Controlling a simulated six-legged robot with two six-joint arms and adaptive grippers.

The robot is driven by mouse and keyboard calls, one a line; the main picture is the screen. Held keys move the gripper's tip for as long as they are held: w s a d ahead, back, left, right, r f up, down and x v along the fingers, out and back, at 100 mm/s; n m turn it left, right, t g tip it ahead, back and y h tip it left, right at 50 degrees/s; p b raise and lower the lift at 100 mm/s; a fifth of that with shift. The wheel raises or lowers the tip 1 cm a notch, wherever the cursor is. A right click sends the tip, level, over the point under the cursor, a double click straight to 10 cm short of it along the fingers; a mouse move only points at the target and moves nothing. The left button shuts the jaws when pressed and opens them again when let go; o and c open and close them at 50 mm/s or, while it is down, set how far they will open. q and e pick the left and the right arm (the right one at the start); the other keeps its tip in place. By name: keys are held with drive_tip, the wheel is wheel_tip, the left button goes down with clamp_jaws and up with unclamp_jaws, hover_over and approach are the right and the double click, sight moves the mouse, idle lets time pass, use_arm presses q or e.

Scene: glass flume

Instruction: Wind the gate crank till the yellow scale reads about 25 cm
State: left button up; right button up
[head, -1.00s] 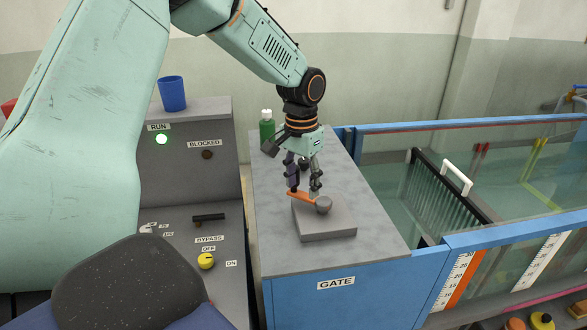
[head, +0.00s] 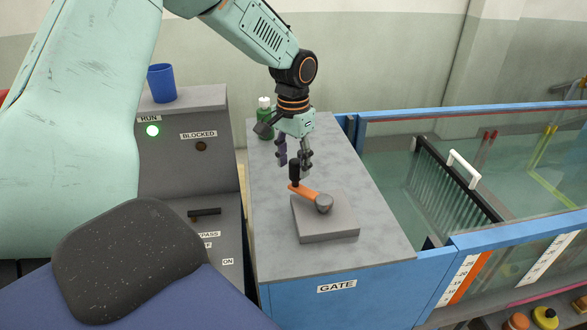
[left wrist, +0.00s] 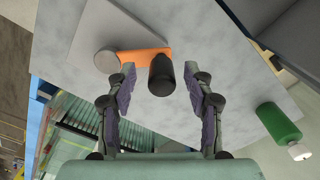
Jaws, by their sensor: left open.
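The gate crank (head: 305,192) has an orange arm, a grey hub and an upright black knob (head: 294,170). It sits on a grey block (head: 325,228) on top of the blue GATE cabinet. My left gripper (head: 294,160) is open just above and behind the knob. In the left wrist view the black knob (left wrist: 161,75) stands between the two spread fingers, touching neither as far as I can tell. The scale (head: 468,277) with an orange strip is on the flume wall at the lower right; its reading is too small to tell. My right gripper is not in view.
A green bottle (head: 265,118) stands behind my left gripper on the cabinet top. A control panel with a lit green RUN lamp (head: 152,131) and a blue cup (head: 161,83) is to the left. The flume with a black grate (head: 445,178) is to the right.

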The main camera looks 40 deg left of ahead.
use_arm(q)
drive_tip(key=shift+s+f, duration=0.25)
drive_tip(key=shift+f, duration=1)
drive_tip(key=shift+w+f, duration=0.3)
drive_tip(key=shift+f, duration=0.05)
drive_tip(key=shift+s+r, duration=0.15)
drive_tip(key=shift+s, duration=0.1)
drive_tip(key=c, duration=0.6)
drive_tip(key=shift+w, duration=0.1)
drive_tip(key=c, duration=0.3)
drive_tip(key=shift+w, duration=0.15)
clamp_jaws()
drive_tip(key=shift+a, duration=0.1)
drive_tip(key=shift+c, duration=0.9)
unclamp_jaws()
